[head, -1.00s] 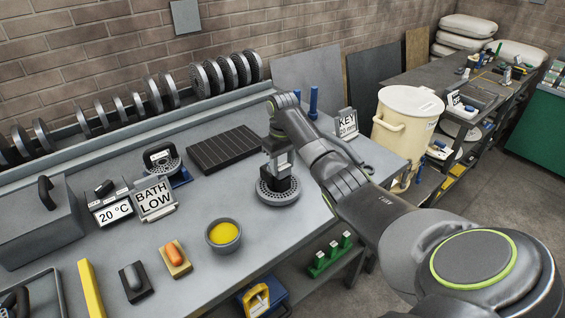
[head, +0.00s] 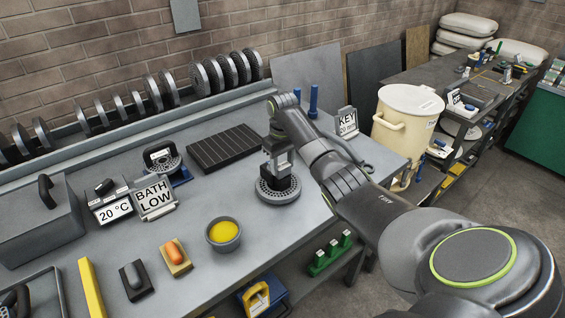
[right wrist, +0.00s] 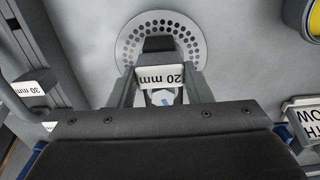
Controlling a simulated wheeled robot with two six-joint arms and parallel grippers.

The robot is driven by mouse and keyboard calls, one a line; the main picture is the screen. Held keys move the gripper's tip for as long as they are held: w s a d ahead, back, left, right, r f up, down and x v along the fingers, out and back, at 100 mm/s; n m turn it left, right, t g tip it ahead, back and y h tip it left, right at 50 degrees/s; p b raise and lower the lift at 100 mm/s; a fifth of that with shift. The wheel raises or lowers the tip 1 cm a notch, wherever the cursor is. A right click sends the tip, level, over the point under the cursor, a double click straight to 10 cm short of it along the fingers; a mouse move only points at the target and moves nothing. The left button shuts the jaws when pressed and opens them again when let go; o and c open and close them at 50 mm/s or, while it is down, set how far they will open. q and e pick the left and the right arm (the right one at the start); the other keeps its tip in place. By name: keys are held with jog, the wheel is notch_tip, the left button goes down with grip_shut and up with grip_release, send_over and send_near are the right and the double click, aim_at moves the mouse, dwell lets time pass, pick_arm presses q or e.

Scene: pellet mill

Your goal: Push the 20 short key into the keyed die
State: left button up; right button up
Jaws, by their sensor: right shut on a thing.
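The die (head: 278,192) is a grey disc with a ring of holes, flat on the bench in the head view. It also shows at the top of the right wrist view (right wrist: 128,54). My right gripper (head: 277,165) points down over the die's middle. In the right wrist view my right gripper (right wrist: 160,84) is shut on the key (right wrist: 160,77), whose white label reads "20 mm" upside down. The key's lower end and the die's centre are hidden, so I cannot tell how deep the key sits. My left gripper is not in view.
A "KEY 20 mm" sign (head: 347,122) stands behind my right arm. A dark ribbed plate (head: 223,148) lies left of the die. A bowl of yellow stuff (head: 223,234) stands nearer the front edge. Bare bench lies between them.

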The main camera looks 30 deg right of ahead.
dwell(0.7)
jog(key=o, duration=1.5)
jog(key=shift+c, duration=0.2)
jog(key=shift+o, duration=0.4)
jog(key=shift+f, duration=0.1)
jog(key=o, duration=0.4)
jog(key=shift+r, duration=3.55)
jog(key=shift+f, duration=0.1)
